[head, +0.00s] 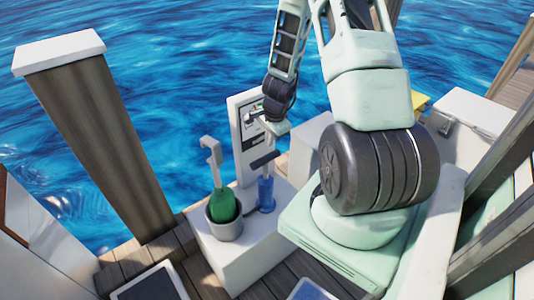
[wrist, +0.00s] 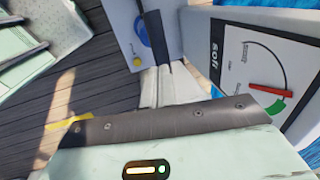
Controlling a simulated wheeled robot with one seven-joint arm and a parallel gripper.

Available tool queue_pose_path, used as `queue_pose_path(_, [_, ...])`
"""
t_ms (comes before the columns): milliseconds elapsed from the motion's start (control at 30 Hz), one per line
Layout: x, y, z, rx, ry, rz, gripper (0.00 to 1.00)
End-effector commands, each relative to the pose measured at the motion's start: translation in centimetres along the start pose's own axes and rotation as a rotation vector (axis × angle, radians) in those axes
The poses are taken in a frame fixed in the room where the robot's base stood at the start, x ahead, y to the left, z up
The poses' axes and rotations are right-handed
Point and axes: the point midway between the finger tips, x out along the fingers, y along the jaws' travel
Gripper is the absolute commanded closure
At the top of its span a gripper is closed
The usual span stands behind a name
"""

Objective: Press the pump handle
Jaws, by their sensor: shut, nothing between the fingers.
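The pump has an upright blue cylinder (head: 266,194) on a white block, with a grey handle (head: 263,160) on top. My gripper (head: 270,142) is just above the handle in the head view; I cannot tell whether they touch. In the wrist view, my gripper (wrist: 160,72) shows pale fingers, shut and empty. Beyond them is a round blue part (wrist: 143,30) crossed by a dark bar, which may be the pump and its handle.
A gauge panel (head: 244,110) stands close behind the pump; its dial face (wrist: 255,65) has a red needle near a green zone. A green bottle-like thing (head: 222,206) sits in a grey pot (head: 223,230) left of the pump. A yellow knob (wrist: 137,61) is near the blue part.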

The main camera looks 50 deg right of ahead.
Motion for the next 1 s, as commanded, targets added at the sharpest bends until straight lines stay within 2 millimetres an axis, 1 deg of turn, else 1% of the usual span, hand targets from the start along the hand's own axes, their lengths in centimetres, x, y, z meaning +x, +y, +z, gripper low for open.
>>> queue_pose_path(33, [1.2, 0.1, 0.0, 0.002, -0.003, 0.002, 1.00])
queue_pose_path(100, [2.5, 0.1, 0.0, 0.002, -0.003, 0.003, 1.00])
queue_pose_path(300, [5.2, 0.0, 0.1, 0.001, -0.002, 0.001, 1.00])
queue_pose_path(400, [6.0, 0.0, 0.0, 0.000, -0.001, 0.000, 1.00])
queue_pose_path(533, [6.6, 0.0, 0.0, 0.000, 0.000, 0.000, 1.00])
queue_pose_path(900, [6.8, 0.0, 0.0, -0.001, 0.000, -0.001, 1.00])
queue_pose_path(1000, [7.2, 0.1, 0.0, -0.001, 0.000, 0.000, 1.00])
